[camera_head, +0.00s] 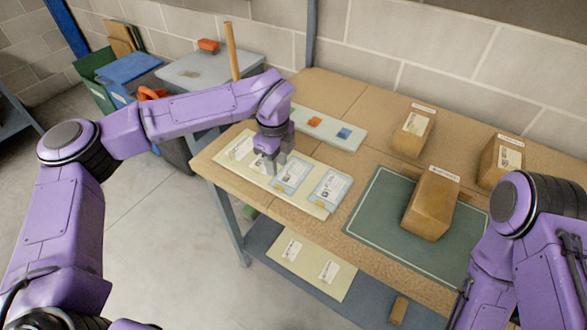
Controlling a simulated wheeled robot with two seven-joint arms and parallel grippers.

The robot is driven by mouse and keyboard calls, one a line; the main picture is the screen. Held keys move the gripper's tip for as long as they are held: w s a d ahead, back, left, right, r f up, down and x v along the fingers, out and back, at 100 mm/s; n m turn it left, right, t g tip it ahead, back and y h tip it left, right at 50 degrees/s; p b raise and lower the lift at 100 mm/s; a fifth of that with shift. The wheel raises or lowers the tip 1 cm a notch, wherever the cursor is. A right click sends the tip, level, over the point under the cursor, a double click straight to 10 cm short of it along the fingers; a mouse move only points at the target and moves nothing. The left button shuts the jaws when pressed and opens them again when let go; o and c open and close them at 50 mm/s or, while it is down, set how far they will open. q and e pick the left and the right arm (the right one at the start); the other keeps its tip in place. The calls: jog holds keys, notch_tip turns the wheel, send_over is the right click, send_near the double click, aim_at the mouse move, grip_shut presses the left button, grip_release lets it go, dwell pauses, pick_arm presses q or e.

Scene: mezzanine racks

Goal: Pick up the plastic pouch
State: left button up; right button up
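Several flat plastic pouches with printed white labels lie in a row on a cream board at the table's left end. One pouch (292,174) has a bluish edge and lies just right of my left gripper (273,163). Another pouch (330,190) lies at the right end of the row, and a paler one (240,148) at the left end. My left gripper points down over the row, its fingertips at or just above the pouches. It partly covers a pouch beneath it. I cannot tell whether it is touching or holding one. My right gripper is out of view.
Brown boxes (432,204) stand on the table, one on a green mat (372,212). A pale strip (325,127) with small orange and blue items lies behind the pouches. A lower shelf (272,235) holds more labelled items. A grey side table (190,72) stands behind my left arm.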

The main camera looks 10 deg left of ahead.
aim_at(277, 188)
pick_arm(q)
jog(key=f+p, duration=0.1)
jog(key=f, duration=0.1)
jog(key=f+p, duration=0.1)
jog(key=f, duration=0.1)
jog(key=f+p, duration=0.1)
jog(key=f, duration=0.1)
jog(key=shift+s+a, duration=0.15)
jog(key=shift+s, duration=0.25)
jog(key=shift+f, duration=0.3)
grip_shut()
